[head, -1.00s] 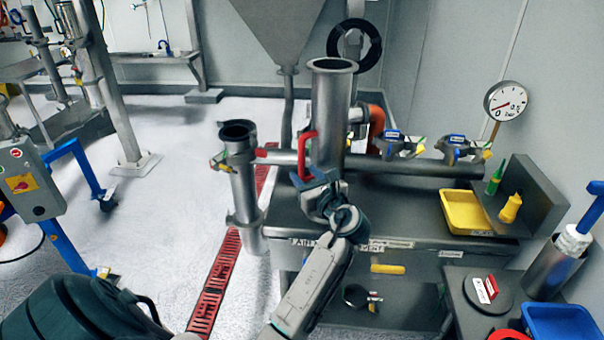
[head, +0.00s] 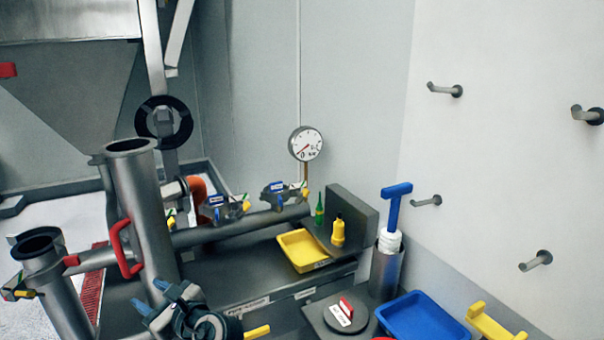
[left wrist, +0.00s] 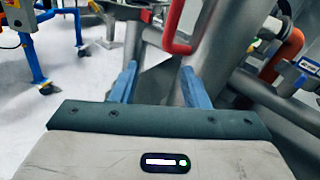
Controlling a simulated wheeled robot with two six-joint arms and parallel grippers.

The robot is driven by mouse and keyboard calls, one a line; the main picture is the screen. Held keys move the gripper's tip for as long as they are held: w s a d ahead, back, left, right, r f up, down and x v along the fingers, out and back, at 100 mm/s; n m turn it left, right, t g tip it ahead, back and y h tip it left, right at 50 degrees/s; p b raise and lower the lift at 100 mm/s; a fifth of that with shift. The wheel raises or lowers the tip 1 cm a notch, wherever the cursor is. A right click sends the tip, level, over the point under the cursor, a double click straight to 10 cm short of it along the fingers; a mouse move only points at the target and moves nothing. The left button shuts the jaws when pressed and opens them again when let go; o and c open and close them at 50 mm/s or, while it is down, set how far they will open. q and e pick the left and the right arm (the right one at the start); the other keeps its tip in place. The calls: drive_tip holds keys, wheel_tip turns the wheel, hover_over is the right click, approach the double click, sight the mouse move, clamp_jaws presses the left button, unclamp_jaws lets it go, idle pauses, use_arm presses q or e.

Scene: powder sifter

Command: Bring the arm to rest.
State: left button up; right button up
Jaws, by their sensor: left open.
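My left gripper (head: 152,297) is at the lower left of the head view, in front of the upright steel pipe (head: 143,195) and just below its red handle (head: 122,250). Its two blue fingers stand apart with nothing held between them. In the left wrist view the open fingers (left wrist: 158,84) point toward the blurred pipework. The red handle (left wrist: 176,30) shows there beyond and above the fingertips, apart from them. Most of my left arm is cut off by the lower edge of the head view. My right gripper is not in view.
A steel bench with a yellow tray (head: 303,263), a yellow bottle (head: 338,233) and a green bottle (head: 319,212) lies right of the gripper. Further right are a blue tray (head: 420,325) and a blue-handled tool (head: 396,200). Wall pegs (head: 445,89) stick out at right.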

use_arm(q)
drive_tip(key=s+f+n+h, duration=0.7)
drive_tip(key=s+f+n, duration=0.4)
drive_tip(key=f, duration=0.5)
drive_tip(key=s+d+f+n+g+h, duration=0.25)
drive_tip(key=s+d+n+h, duration=0.2)
drive_tip(key=s, duration=0.45)
drive_tip(key=s+d+f+n+g+h, duration=0.1)
drive_tip(key=s+d+f+n+h, duration=0.3)
drive_tip(key=s, duration=0.5)
drive_tip(key=a+f+n+g, duration=0.1)
drive_tip(key=a+f, duration=0.2)
drive_tip(key=f, duration=2.6)
drive_tip(key=s+a+f+g, duration=0.1)
drive_tip(key=s+f, duration=1.6)
drive_tip(key=f, duration=0.3)
drive_tip(key=shift+a+y, duration=0.25)
drive_tip(key=shift+y, duration=0.1)
drive_tip(key=shift+g, duration=0.25)
